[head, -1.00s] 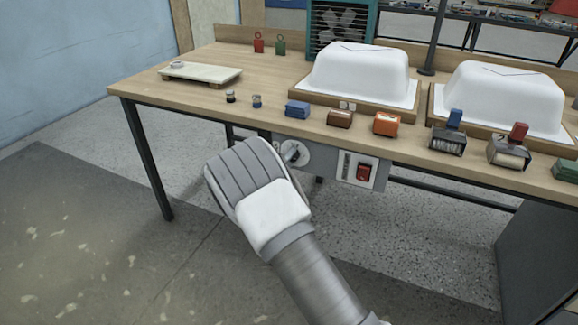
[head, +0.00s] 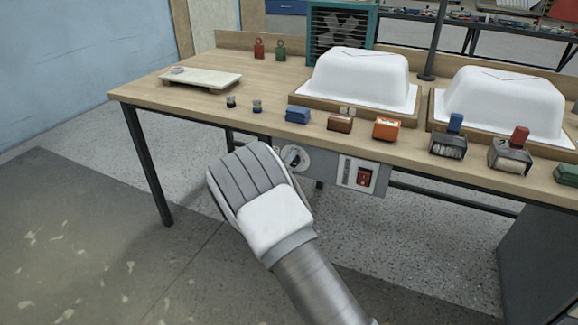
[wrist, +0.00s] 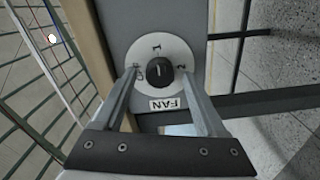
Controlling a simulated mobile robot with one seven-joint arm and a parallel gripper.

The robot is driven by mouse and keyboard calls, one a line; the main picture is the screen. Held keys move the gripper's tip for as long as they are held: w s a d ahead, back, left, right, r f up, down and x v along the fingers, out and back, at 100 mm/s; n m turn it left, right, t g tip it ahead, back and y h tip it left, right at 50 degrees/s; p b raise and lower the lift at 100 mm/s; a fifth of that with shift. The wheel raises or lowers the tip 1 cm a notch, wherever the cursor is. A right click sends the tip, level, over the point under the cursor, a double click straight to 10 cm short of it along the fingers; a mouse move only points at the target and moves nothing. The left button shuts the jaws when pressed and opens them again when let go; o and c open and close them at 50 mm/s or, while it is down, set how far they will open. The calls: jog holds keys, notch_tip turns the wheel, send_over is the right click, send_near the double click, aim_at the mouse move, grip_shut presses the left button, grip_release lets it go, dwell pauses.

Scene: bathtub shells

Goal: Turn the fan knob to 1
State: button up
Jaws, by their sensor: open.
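My gripper (wrist: 160,75) is open, with one finger on each side of the knob. I cannot tell whether either finger touches it. In the head view my gripper (head: 258,180) reaches the panel under the bench edge and partly covers the dial (head: 301,156).
A red rocker switch (head: 365,177) is right of the dial on the grey panel (head: 378,168). The wooden bench (head: 190,97) above carries two white tub shells (head: 360,78), (head: 505,103), stamps and small blocks. A bench leg (head: 148,165) stands at left. The floor in front is open.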

jog(key=p+v, duration=0.4)
jog(key=v, duration=1.3)
jog(key=shift+s, duration=0.2)
